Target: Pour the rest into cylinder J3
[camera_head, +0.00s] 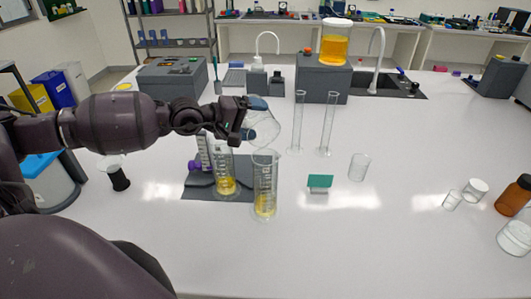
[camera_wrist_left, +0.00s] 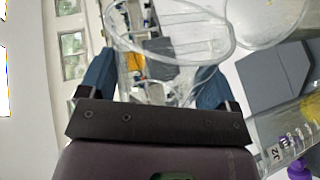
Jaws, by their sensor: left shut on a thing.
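My left gripper (camera_head: 254,104) is shut on a clear glass beaker (camera_head: 263,128), which is tilted above the front cylinder's mouth. In the left wrist view the beaker (camera_wrist_left: 205,48) shows between the blue fingers (camera_wrist_left: 155,78). I cannot make out liquid in it. The front graduated cylinder (camera_head: 265,188) stands upright with yellow liquid low inside. Another cylinder (camera_head: 224,172) with yellow liquid stands behind it to the left, on a dark mat (camera_head: 238,195). A cylinder marked J2 (camera_wrist_left: 284,148) shows in the left wrist view. No J3 label is readable. My right gripper is not in view.
Two tall empty glass tubes (camera_head: 298,125) stand behind to the right. A small green card (camera_head: 320,181) and an empty beaker (camera_head: 359,168) are right of the cylinders. A jar of orange liquid (camera_head: 335,45) sits on a grey box (camera_head: 322,82). The table's front middle is clear.

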